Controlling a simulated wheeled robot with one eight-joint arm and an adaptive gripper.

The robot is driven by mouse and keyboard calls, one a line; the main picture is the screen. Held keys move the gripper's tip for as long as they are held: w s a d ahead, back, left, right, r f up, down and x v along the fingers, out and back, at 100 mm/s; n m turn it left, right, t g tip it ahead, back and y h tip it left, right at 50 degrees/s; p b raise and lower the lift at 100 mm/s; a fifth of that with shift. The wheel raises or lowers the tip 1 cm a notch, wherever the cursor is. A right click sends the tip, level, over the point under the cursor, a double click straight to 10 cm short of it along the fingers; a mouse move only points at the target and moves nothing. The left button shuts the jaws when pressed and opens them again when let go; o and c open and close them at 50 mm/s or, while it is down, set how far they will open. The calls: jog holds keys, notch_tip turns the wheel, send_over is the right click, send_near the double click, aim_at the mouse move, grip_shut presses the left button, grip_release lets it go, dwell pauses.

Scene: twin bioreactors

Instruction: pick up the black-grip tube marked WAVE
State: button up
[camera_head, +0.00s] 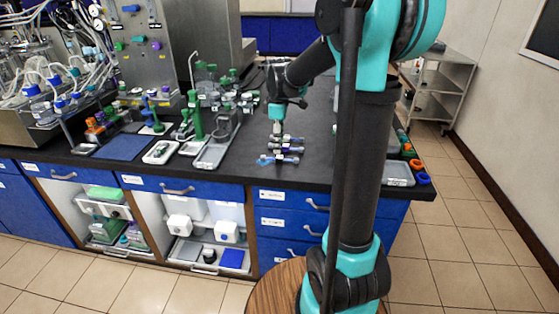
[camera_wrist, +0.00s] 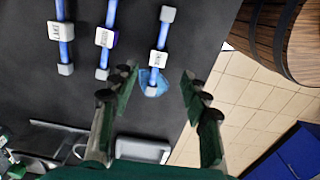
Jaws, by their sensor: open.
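Three tubes with blue bodies, white end caps and white label blocks lie on the dark bench top: a left tube (camera_wrist: 61,36), a middle tube (camera_wrist: 105,38) with a purple patch, and a right tube (camera_wrist: 158,55). Their lettering is too small to read surely, so I cannot tell which is marked WAVE. In the head view the same group (camera_head: 284,149) lies near the bench's front edge. My gripper (camera_head: 277,118) is above it, pointing down. In the wrist view my gripper (camera_wrist: 158,88) is open and empty, its fingers either side of the right tube's lower end.
A light blue piece (camera_wrist: 154,88) lies at the right tube's lower end. The bench edge is just right of it in the wrist view. Grey trays (camera_head: 216,151), a green bottle (camera_head: 195,115) and racks stand left. A grey tray (camera_head: 398,173) is at right.

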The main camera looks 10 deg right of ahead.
aim_at(280, 157)
jog(key=shift+w+d+f, duration=0.1)
jog(key=shift+f, duration=1.3)
jog(key=shift+w+d+f, duration=0.1)
jog(key=shift+f, duration=1.25)
grip_shut()
